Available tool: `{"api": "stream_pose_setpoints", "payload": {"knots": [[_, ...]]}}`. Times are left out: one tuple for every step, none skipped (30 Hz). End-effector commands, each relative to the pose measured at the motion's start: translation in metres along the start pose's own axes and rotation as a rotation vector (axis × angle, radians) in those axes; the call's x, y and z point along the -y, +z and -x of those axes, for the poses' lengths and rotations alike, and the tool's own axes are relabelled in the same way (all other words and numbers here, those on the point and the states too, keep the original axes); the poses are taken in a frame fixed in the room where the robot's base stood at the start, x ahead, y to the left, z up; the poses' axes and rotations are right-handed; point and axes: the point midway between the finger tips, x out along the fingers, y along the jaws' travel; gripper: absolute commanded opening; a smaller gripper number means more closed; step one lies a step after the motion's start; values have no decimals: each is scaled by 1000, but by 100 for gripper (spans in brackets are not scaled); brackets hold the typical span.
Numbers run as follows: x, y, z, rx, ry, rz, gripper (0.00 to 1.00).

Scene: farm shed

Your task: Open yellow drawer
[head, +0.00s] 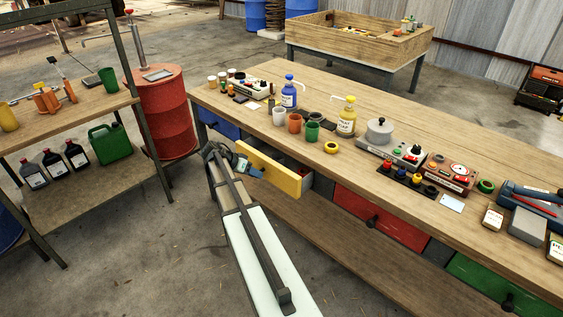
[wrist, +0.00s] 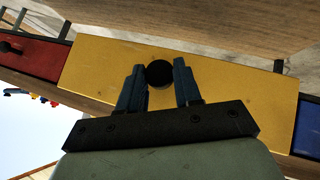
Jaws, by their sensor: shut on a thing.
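The yellow drawer (head: 272,171) sticks out from the front of the wooden workbench, partly open, with its inside showing behind the front panel. In the wrist view its yellow front (wrist: 222,95) fills the middle, with a round black knob (wrist: 159,73) on it. My gripper (wrist: 159,85) has one finger on each side of the knob and is shut on it. In the head view my gripper (head: 246,166) is at the drawer's front, and my arm hides the knob there.
A blue drawer (head: 218,124) is left of the yellow one; a red drawer (head: 381,215) and green drawer (head: 495,283) are to the right. The bench top (head: 300,85) holds bottles, cups and devices. A shelf (head: 85,112) and red barrel (head: 160,110) stand left. Floor in front is clear.

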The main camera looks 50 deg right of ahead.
Motion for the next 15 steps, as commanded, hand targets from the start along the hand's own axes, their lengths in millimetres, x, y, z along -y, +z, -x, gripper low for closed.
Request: {"api": "stream_pose_setpoints", "payload": {"knots": [[0,3,2,-1,-1,0,14],[0,4,4,-1,-1,0,14],[0,6,5,-1,-1,0,14],[0,7,6,-1,-1,0,14],[0,9,7,0,-1,0,14],[0,10,9,0,-1,0,14],[0,12,10,0,-1,0,14],[0,13,11,0,-1,0,14],[0,14,12,0,-1,0,14],[0,16,13,0,0,1,14],[0,17,14,0,-1,1,14],[0,19,16,0,-1,1,14],[0,20,17,0,-1,1,14],[0,21,18,0,-1,1,14],[0,23,20,-1,-1,1,14]]}}
